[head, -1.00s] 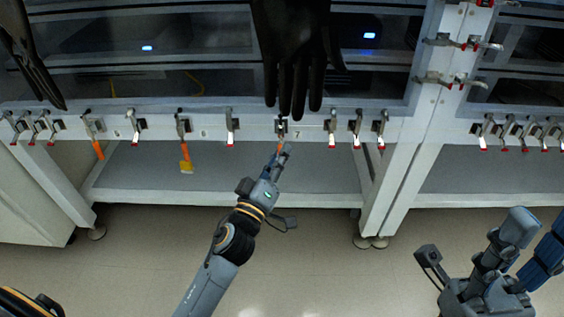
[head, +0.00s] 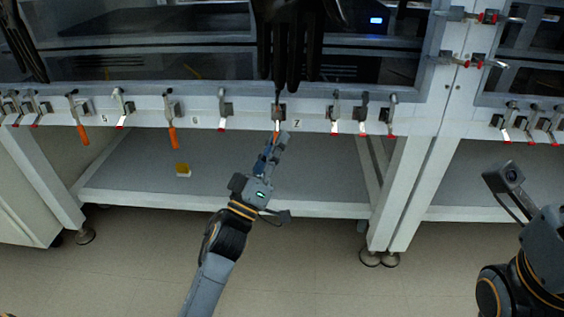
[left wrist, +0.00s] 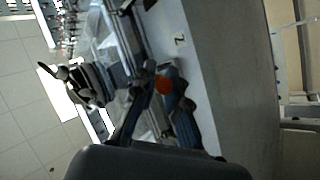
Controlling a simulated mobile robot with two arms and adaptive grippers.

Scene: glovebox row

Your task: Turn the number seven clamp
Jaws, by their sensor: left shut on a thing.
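The number seven clamp (head: 278,111) is a metal toggle clamp on the white front rail, just left of the label 7 (head: 297,124). Its orange handle (head: 276,136) hangs down. My left gripper (head: 275,146) is at the handle from below, its fingers shut on the handle's lower end. In the left wrist view the round orange handle end (left wrist: 163,86) shows between my left gripper's fingers (left wrist: 161,108), with the label 7 (left wrist: 180,40) beyond. My right arm is at the right edge of the head view; its fingers are not visible.
More clamps line the rail; two on the left (head: 78,120) (head: 170,120) have orange handles hanging down, others have red tips. A black glove (head: 288,45) hangs just above the seven clamp. A yellow block (head: 183,170) lies on the grey lower shelf (head: 240,180).

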